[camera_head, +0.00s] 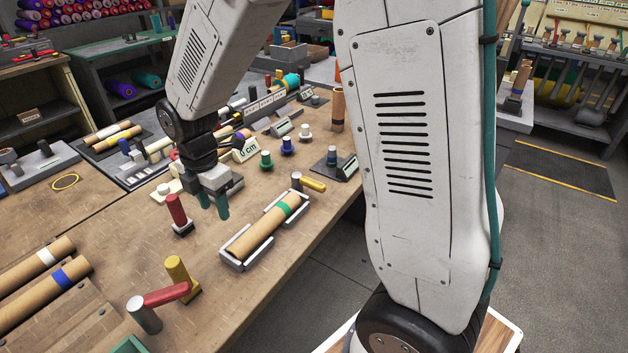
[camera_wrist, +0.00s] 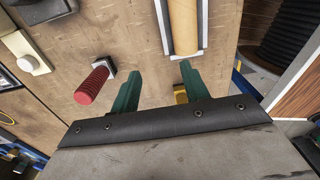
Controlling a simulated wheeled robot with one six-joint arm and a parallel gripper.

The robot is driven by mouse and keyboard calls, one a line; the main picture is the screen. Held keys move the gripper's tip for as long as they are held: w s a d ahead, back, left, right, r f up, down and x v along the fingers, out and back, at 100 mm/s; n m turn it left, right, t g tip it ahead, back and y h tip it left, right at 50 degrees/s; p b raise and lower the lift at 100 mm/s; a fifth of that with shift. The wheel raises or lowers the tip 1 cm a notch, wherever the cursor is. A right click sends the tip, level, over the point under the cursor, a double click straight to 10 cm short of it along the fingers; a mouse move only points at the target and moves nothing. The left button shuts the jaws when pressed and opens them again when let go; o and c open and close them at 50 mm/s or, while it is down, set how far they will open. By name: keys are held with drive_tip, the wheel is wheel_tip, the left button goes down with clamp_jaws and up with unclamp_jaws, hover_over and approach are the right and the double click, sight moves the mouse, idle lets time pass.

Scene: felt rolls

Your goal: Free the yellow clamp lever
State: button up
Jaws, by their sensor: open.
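A yellow lever (camera_head: 178,272) stands tilted on a small base near the front of the bench. A red bar (camera_head: 166,294) reaches from a grey cylinder (camera_head: 144,314) across to its lower part; I cannot tell whether they touch. My gripper (camera_head: 213,207) points down above the bench, behind the lever, with its teal fingers apart and nothing between them. In the wrist view, my gripper (camera_wrist: 157,82) is also open and empty. A yellow patch (camera_wrist: 180,95) shows beside the right finger, mostly hidden; I cannot tell whether it is the lever.
A red handle (camera_head: 176,211) on a small base stands left of my gripper, also in the wrist view (camera_wrist: 93,86). A cradle (camera_head: 234,259) holds a cardboard roll (camera_head: 264,227) to the right. Another yellow handle (camera_head: 313,185) lies behind it. Rolls (camera_head: 40,292) lie front left.

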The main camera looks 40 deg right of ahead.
drive_tip(key=w+d+m, duration=0.2)
drive_tip(key=d+m, duration=0.9)
drive_tip(key=d, duration=0.6)
drive_tip(key=m, duration=0.7)
hover_over(315, 182)
drive_tip(key=shift+a, duration=0.2)
drive_tip(key=shift+s+d+f, duration=0.15)
drive_tip(key=shift+d, duration=0.05)
wheel_tip(315, 182, down, 8)
drive_tip(key=shift+r, duration=0.25)
clamp_jaws()
